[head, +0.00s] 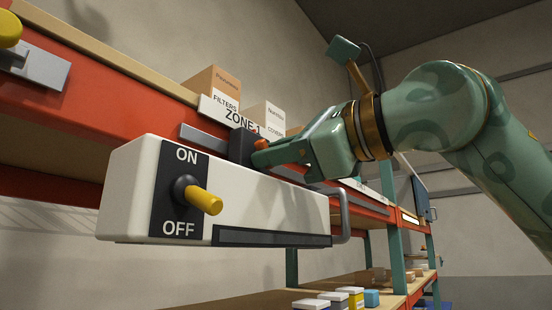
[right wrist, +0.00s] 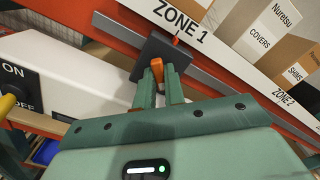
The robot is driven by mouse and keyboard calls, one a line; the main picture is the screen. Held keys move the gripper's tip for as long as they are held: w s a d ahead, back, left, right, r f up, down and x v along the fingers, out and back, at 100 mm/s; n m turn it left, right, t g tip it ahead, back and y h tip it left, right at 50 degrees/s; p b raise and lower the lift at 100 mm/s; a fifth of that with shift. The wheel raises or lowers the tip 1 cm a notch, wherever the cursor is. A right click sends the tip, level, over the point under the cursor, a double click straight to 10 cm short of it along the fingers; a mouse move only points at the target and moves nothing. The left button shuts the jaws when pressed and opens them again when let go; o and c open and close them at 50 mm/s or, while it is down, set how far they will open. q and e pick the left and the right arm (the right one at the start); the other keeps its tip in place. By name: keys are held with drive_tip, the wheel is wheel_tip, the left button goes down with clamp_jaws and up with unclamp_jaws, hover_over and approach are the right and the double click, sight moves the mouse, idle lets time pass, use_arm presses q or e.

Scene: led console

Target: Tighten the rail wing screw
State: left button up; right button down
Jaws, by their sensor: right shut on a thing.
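The rail wing screw is an orange knob; in the right wrist view the orange wing screw (right wrist: 157,69) sits between my fingertips, in front of a dark clamp block (right wrist: 160,50). My right gripper (right wrist: 158,80) is shut on it. In the head view my right gripper (head: 262,155) reaches in from the right to the dark clamp (head: 240,146) on the rail, and the fingers hide most of the screw. The white console (head: 270,205) hangs below the clamp, with a yellow-tipped switch lever (head: 205,200) between ON and OFF labels. My left gripper is not in view.
A grey rail (head: 203,138) runs along the orange shelf beam (head: 90,108). Boxes (head: 212,85) and a ZONE 1 label (head: 240,118) stand above it. A metal handle (head: 345,220) sticks out at the console's right end. The space in front of the console is clear.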

drive_tip(key=m+b, duration=0.1)
drive_tip(key=m, duration=0.3)
drive_tip(key=shift+f+m, duration=0.1)
drive_tip(key=shift+m, duration=0.2)
drive_tip(key=m+b, duration=0.1)
drive_tip(key=m, duration=0.2)
drive_tip(key=shift+m+b, duration=0.3)
drive_tip(key=shift+m, duration=0.1)
drive_tip(key=m+b, duration=0.1)
drive_tip(key=m, duration=0.3)
drive_tip(key=shift+m+b, duration=0.65)
drive_tip(key=shift+m, duration=1.05)
drive_tip(key=c, duration=1.5)
unclamp_jaws()
drive_tip(key=shift+o, duration=0.2)
drive_tip(key=shift+d, duration=0.15)
